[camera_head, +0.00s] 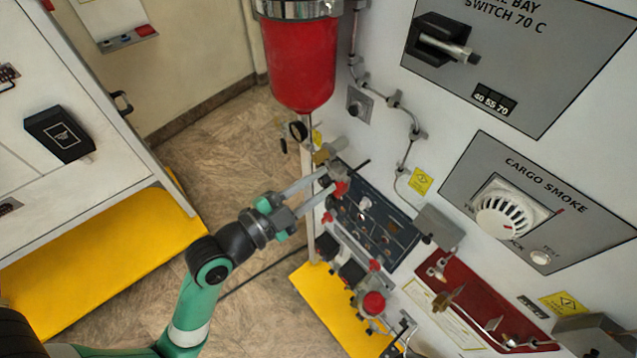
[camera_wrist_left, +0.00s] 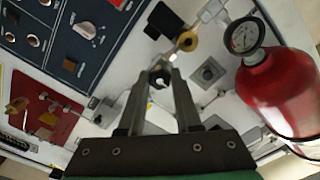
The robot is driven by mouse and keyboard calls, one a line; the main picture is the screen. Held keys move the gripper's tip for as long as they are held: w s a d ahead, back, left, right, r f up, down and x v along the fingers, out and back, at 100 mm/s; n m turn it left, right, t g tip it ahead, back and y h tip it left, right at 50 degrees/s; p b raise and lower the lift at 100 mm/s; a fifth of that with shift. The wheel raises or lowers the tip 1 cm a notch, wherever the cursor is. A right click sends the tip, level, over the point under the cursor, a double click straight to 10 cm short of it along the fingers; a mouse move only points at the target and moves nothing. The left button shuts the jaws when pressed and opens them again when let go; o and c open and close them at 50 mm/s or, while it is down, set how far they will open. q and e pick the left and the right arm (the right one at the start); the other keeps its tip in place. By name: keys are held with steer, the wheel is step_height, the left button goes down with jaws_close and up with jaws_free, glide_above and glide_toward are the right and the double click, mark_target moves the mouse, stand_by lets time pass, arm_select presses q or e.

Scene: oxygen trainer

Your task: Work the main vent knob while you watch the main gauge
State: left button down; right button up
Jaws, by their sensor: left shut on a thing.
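My left gripper (camera_head: 327,179) reaches in from the lower left and is shut on a small dark knob (camera_wrist_left: 159,77), which sits between the fingertips in the left wrist view. I take it to be the main vent knob; its marking cannot be read. In the head view the fingertips largely hide it, by the panel's left edge. In the head view the gauge (camera_head: 298,131) is seen edge-on below the bottle. My right gripper is not in view.
A dark switch panel (camera_head: 375,222) and a brass fitting (camera_wrist_left: 187,41) lie close to the gripper. Pipes, a red plate (camera_head: 470,300) and the cargo smoke panel (camera_head: 540,200) are on the right wall. Open floor (camera_head: 220,150) lies left of the bottle.

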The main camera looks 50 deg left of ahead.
arm_select(q)
steer(key=c, duration=0.6)
jaws_free()
steer(key=s, duration=0.2)
steer(key=shift+s+f, duration=0.1)
steer(key=shift+s, duration=0.25)
steer(key=s+p, duration=0.5)
steer(key=s, duration=0.4)
steer(key=shift+d, duration=0.25)
